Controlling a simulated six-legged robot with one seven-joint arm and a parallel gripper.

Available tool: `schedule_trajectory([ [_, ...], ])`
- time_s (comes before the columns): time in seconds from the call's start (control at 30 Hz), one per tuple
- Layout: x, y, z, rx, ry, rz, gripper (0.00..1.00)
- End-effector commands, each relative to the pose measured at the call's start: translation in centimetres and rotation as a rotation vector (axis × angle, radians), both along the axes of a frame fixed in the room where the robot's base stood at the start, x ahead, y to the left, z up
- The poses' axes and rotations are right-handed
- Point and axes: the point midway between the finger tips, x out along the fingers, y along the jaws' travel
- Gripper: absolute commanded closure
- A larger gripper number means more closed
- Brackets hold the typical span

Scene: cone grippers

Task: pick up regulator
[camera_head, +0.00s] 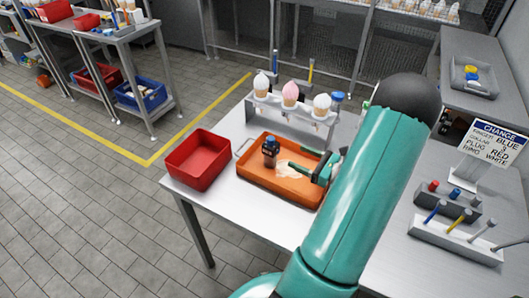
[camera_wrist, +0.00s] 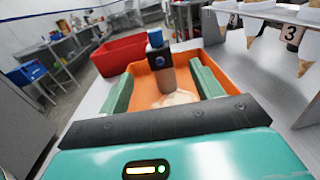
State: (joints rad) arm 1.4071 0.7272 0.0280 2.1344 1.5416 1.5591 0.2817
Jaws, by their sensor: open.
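The regulator appears to be the dark, upright piece with a blue top (camera_head: 269,151) in the left part of the orange tray (camera_head: 257,190). A pale cream spill (camera_head: 291,169) lies on the tray floor by the piece.
A red bin (camera_head: 198,160) stands left of the tray. Behind the tray, a grey rack (camera_head: 281,111) holds several cones. On the right are a sign (camera_head: 495,146), a grey block with coloured knobs (camera_head: 447,204) and a pen holder (camera_head: 455,241). The table's front left is bare.

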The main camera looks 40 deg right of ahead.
Motion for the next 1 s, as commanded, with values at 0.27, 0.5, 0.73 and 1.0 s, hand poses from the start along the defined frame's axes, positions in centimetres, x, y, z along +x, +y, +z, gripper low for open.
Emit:
schedule_trajectory([
  [0.27, 3.7, 0.8, 0.1, -0.001, -0.002, -0.005, 0.35],
  [0.5, 7.5, 1.5, 0.1, -0.001, -0.002, -0.006, 0.35],
  [0.73, 9.2, 1.9, 0.1, -0.001, -0.001, -0.004, 0.35],
  [1.0, 13.0, 2.8, 0.0, -0.001, -0.001, -0.003, 0.35],
])
